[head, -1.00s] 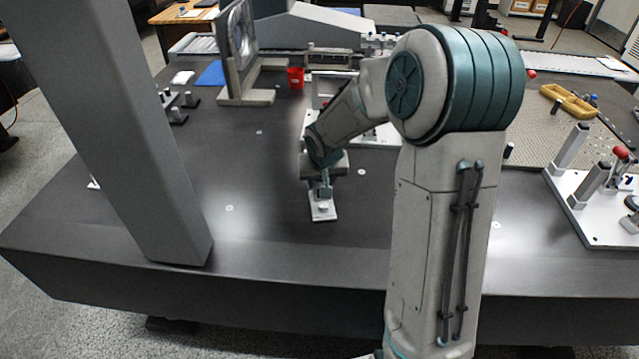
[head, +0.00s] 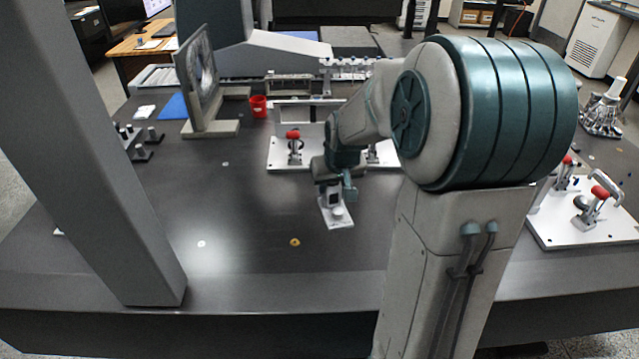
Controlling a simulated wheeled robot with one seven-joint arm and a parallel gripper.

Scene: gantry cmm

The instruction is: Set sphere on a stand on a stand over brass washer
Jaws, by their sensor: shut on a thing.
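The sphere on a stand (head: 336,217) has a pale rectangular base plate with a small round part near its front; its upper part is hidden by my gripper. My gripper (head: 335,196) points down and is shut on the stand. I cannot tell whether the base touches the dark table (head: 250,200) or hangs just above it. The brass washer (head: 295,242) is a small gold ring lying flat and uncovered on the table. It is to the left of the held stand and nearer the table's front edge.
A grey column (head: 90,150) rises at the left. Behind my gripper is a white fixture plate with red-tipped clamps (head: 293,146). A red cup (head: 258,106) and an upright plate (head: 198,75) stand farther back. Another clamp fixture (head: 580,225) is at the right.

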